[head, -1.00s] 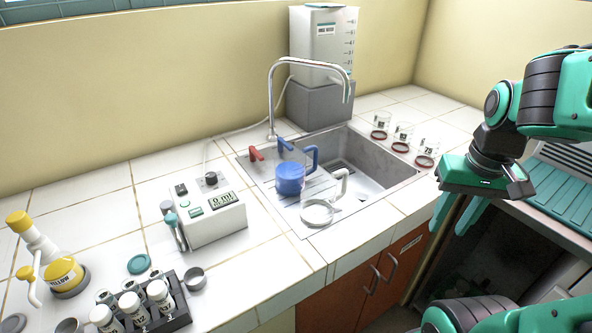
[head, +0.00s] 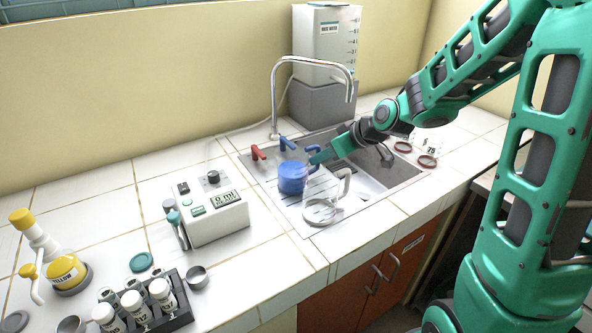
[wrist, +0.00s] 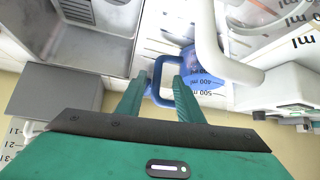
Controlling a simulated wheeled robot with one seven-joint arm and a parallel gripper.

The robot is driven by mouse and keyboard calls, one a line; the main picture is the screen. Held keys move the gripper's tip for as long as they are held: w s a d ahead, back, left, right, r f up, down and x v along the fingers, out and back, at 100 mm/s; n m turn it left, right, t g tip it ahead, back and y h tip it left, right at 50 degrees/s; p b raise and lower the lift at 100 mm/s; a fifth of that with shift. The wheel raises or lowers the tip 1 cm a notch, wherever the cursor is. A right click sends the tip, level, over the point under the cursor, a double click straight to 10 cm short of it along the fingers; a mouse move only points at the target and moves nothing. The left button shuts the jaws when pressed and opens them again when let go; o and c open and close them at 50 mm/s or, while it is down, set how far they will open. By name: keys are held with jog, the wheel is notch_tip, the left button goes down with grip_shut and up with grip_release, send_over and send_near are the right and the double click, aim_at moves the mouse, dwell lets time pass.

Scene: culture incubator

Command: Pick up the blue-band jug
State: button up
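The blue-band jug (head: 292,178) stands upright on the ridged drainboard of the sink, its handle side toward my gripper. In the wrist view its blue handle (wrist: 156,80) shows between the fingertips, with the blue measuring marks beyond. My gripper (wrist: 160,78) is open, one finger on each side of the handle's upright bar. I cannot tell if either finger touches it. In the head view my gripper (head: 318,158) reaches in from the right at handle height and hides part of the handle.
A clear jug with a white handle (head: 322,211) stands just in front of the blue-band jug; its handle (wrist: 222,50) is close to my gripper in the wrist view. The tap (head: 275,95) arches behind. A white dosing device (head: 205,215) stands left of the sink.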

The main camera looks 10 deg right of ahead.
jog(key=shift+x, duration=3.9)
jog(key=shift+w+d, duration=0.1)
jog(key=shift+d, duration=0.15)
grip_shut()
